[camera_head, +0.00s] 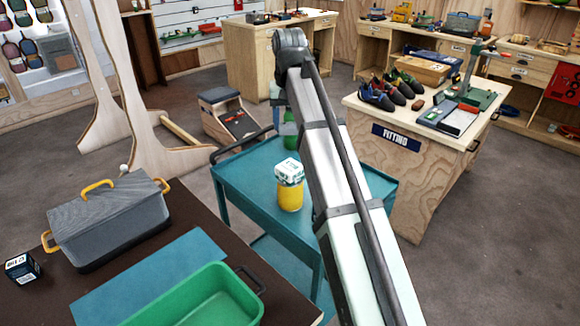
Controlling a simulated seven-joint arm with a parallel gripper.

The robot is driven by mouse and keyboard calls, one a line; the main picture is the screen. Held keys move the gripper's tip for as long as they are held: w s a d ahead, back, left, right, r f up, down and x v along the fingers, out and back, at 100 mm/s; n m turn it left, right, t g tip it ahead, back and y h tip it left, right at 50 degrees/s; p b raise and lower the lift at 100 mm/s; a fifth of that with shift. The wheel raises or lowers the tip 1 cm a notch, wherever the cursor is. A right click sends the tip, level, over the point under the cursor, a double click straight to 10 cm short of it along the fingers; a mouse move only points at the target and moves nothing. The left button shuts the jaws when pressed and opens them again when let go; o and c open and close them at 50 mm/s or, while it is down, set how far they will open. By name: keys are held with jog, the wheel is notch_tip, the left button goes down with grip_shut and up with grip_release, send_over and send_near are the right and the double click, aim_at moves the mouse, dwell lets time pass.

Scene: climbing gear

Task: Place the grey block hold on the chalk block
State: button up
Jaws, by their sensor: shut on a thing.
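My arm (335,180) rises from the bottom edge to a bent joint (291,45) at top centre. My gripper does not show; the arm hides what lies behind it. I cannot make out the grey block hold. A small white block with green print (289,172) sits on top of a yellow jar (290,195) on the teal cart (250,165). It may be the chalk block, but I cannot tell for sure. A small dark box with white lettering (22,268) stands at the left edge of the dark table.
The dark table (170,215) bears a grey lidded case with yellow handles (110,215), a blue mat (140,280) and a green tray (245,300). A green bottle (290,133) stands on the cart, partly behind my arm. A wooden bench (420,180) with shoes is at right.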

aim_at(290, 166)
jog(key=shift+s+d+f+m, duration=0.15)
jog(key=shift+s+m, duration=0.05)
jog(key=shift+s, duration=0.2)
jog(key=shift+s+d+f+m, duration=0.1)
jog(key=shift+s+f+m, duration=0.1)
jog(key=shift+s, duration=0.15)
jog(key=shift+w+f, duration=0.1)
jog(key=shift+f, duration=4.85)
jog(key=shift+f, duration=0.15)
jog(key=o, duration=1.1)
jog(key=shift+c, duration=0.2)
notch_tip(290, 166, up, 12)
jog(key=s, duration=0.1)
jog(key=shift+s, duration=0.2)
